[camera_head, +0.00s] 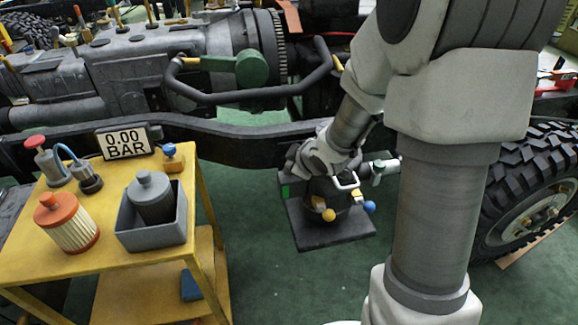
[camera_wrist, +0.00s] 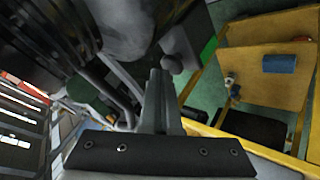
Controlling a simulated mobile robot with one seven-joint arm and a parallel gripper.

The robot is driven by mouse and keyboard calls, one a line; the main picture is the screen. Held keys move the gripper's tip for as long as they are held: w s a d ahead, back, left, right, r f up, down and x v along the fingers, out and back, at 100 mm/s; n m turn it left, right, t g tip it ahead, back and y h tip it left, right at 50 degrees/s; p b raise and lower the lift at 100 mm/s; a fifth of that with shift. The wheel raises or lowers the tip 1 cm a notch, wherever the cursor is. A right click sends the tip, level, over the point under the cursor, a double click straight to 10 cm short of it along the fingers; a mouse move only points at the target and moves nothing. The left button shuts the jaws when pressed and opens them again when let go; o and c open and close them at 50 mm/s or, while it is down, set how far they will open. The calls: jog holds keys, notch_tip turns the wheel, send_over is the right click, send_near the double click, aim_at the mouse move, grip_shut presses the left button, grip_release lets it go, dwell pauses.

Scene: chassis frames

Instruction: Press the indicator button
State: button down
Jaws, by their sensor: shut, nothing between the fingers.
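A grey box (camera_wrist: 182,42) with a lit green patch (camera_wrist: 208,50) on its side shows in the wrist view. A round grey knob, which looks like the indicator button (camera_wrist: 172,64), sits at its lower left. My gripper (camera_wrist: 158,78) is shut and empty, its fingertips right beside the knob; whether they touch I cannot tell. In the head view the green patch (camera_head: 285,191) shows on the dark fixture (camera_head: 330,232) beneath my wrist. The button and my fingertips are hidden there behind my wrist.
A yellow cart (camera_head: 110,262) at left holds a 0.00 BAR display (camera_head: 126,142), an orange-capped filter (camera_head: 66,222) and a grey tray (camera_head: 122,225) with a canister. A black chassis rail (camera_head: 240,140) runs behind the fixture. A tyre (camera_head: 530,190) stands at right.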

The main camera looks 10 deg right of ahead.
jog(key=shift+r+p, duration=1.05)
notch_tip(320, 180, up, 5)
jog(key=p, duration=0.4)
jog(key=shift+p, duration=0.35)
